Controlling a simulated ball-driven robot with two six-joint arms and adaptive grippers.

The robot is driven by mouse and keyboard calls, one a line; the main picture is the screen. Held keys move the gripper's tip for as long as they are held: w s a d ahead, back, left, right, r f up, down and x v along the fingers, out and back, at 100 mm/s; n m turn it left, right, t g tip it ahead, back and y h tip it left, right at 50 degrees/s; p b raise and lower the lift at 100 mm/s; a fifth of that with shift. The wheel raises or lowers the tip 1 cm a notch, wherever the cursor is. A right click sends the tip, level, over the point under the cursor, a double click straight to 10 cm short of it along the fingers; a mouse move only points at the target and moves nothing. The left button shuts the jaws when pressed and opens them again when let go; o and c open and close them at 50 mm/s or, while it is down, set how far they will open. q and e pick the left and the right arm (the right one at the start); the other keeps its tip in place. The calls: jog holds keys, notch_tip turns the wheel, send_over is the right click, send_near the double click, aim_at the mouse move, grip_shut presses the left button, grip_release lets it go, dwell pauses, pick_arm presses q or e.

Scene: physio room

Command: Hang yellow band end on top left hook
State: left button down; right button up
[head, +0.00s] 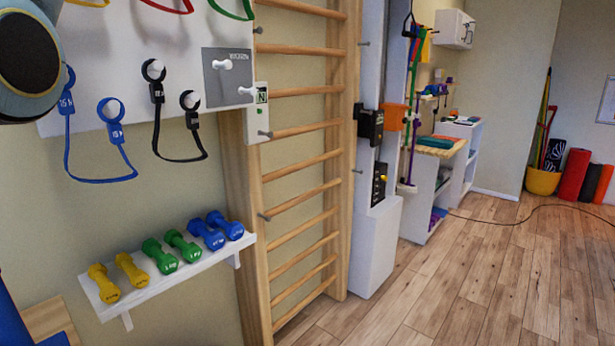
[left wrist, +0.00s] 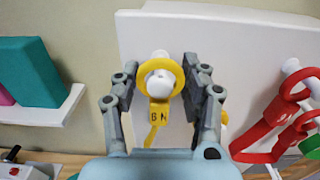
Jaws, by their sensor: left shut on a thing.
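The yellow band end (left wrist: 159,113), a ring with a lettered tag, is between the fingers of my left gripper (left wrist: 162,74) in the left wrist view. The gripper is shut on it. The ring faces the camera in front of the white board (left wrist: 134,35), at a white hook (left wrist: 160,83) whose round tip shows through the ring's opening. I cannot tell how deep the ring sits on the hook. The yellow strap hangs below the tag. In the head view a bit of yellow band (head: 88,3) shows at the top edge. My right gripper is not in view.
A red band (left wrist: 268,135) hangs close on the right in the left wrist view. A shelf (left wrist: 45,112) with a teal block (left wrist: 35,72) is at left. In the head view, blue (head: 67,135) and black (head: 156,110) bands hang lower, above a dumbbell shelf (head: 165,282).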

pick_arm(q)
jog(key=shift+r, duration=0.15)
jog(key=shift+r+p, duration=0.35)
jog(key=shift+p, duration=0.05)
jog(key=shift+s+d, duration=0.1)
jog(key=shift+s, duration=0.05)
dwell(0.5)
jog(key=shift+s+d+f+b, duration=0.1)
jog(key=shift+s+d+b, duration=0.3)
jog(key=shift+d, duration=0.1)
jog(key=shift+b+v, duration=0.3)
jog(key=shift+v, duration=1.2)
jog(key=shift+s, duration=0.1)
jog(key=shift+b+v, duration=0.45)
jog(key=shift+v, duration=0.95)
